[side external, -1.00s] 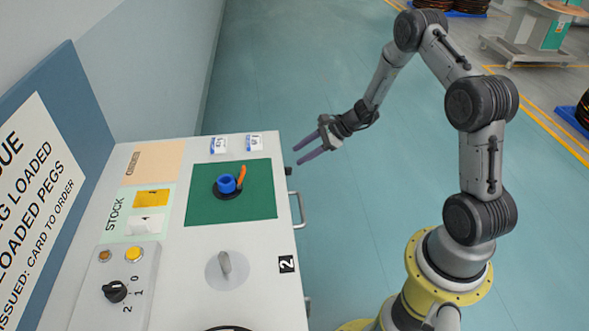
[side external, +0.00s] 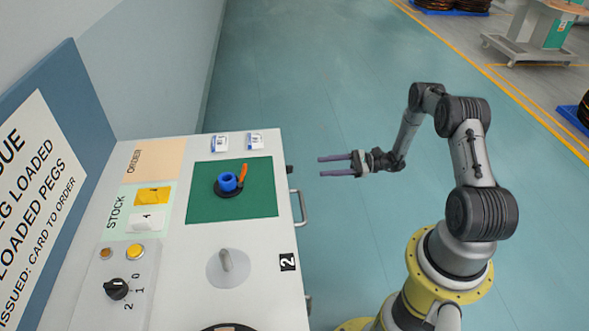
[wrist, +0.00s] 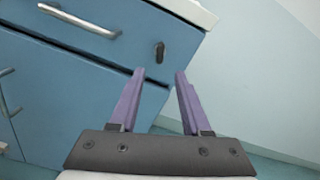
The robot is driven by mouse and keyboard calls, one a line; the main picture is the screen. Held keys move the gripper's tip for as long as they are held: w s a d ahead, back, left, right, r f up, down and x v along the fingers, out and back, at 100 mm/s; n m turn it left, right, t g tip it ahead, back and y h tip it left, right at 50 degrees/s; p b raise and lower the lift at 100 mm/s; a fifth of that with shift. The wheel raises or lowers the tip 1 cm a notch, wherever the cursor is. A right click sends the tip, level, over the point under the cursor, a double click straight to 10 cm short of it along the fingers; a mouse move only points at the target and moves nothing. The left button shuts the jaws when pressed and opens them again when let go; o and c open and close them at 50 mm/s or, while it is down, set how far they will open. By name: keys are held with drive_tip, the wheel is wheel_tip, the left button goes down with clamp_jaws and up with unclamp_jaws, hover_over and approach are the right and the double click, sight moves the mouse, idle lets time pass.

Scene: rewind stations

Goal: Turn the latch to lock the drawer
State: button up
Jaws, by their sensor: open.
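The latch (wrist: 160,50) is a small dark piece on the blue drawer front (wrist: 125,35), near its right end in the wrist view. It also shows as a dark knob (side external: 289,169) on the cabinet's edge in the side view. The drawer has a silver bar handle (wrist: 80,20), also visible in the side view (side external: 300,207). The drawer looks closed. My gripper (side external: 320,166) is open and empty, in front of the cabinet and apart from the latch. In the wrist view its purple fingers (wrist: 156,76) point toward the drawer front, just below the latch.
A control box (side external: 115,265) stands near the left. Floor between cabinet and arm base is clear.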

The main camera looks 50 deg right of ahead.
sight(287, 170)
drive_tip(key=x, duration=1)
drive_tip(key=shift+w+a, duration=0.15)
drive_tip(key=shift+c, duration=0.3)
clamp_jaws()
